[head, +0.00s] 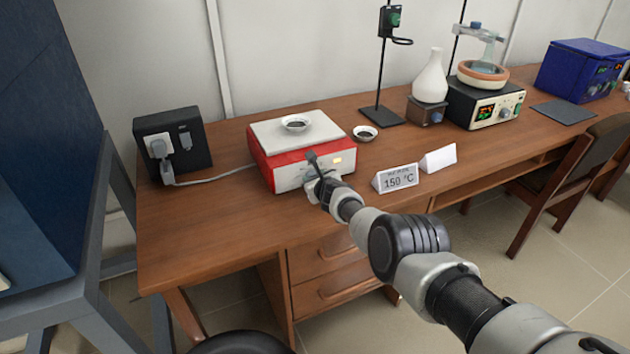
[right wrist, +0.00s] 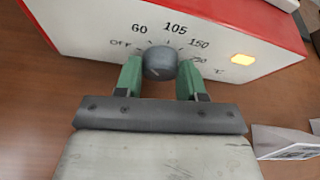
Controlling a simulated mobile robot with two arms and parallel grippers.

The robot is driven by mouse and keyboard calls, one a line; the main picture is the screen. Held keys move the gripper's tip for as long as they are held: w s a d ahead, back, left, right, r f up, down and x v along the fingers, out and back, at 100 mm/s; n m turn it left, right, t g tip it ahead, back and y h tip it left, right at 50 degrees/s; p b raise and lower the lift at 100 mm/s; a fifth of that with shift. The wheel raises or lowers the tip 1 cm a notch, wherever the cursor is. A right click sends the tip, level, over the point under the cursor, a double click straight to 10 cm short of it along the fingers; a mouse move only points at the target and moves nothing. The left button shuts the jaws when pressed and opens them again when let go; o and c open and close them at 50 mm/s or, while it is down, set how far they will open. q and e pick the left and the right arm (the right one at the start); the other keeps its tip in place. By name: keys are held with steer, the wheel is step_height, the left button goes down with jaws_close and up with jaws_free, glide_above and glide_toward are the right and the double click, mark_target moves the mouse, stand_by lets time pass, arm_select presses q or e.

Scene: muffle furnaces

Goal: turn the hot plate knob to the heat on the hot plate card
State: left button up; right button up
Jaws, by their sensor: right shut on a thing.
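The red and white hot plate (head: 270,158) stands on the wooden desk. Its front panel (right wrist: 90,35) carries a grey knob (right wrist: 159,62) with marks Off, 60, 105, 150 and a higher one partly hidden by a finger. I cannot tell which mark the knob points to. An amber lamp (right wrist: 243,59) glows at the panel's right. My right gripper (right wrist: 159,80), also in the head view (head: 318,172), is shut on the knob, one green finger on each side. The hot plate card (head: 396,178) reads 150 °C and stands right of the hot plate. My left gripper is out of view.
A small dish (head: 295,124) sits on the plate top and another dish (head: 365,133) beside it. A blank white card (head: 438,158), a black stand (head: 378,113) and a white flask (head: 431,78) are to the right. A socket box (head: 190,135) is at left.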

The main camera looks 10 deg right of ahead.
steer(key=shift+f, duration=0.1)
stand_by(0.4)
steer(key=o, duration=0.6)
steer(key=shift+o, duration=0.2)
steer(key=shift+s+r+p, duration=0.1)
steer(key=shift+r+p, duration=0.15)
steer(key=shift+p, duration=0.2)
steer(key=p+v, duration=0.8)
steer(key=p, duration=0.7)
steer(key=shift+s+r, duration=0.25)
steer(key=shift+s, duration=0.05)
steer(key=shift+s+d+r+p, duration=0.1)
steer(key=shift+s+d+p, duration=0.1)
steer(key=shift+s+p, duration=0.7)
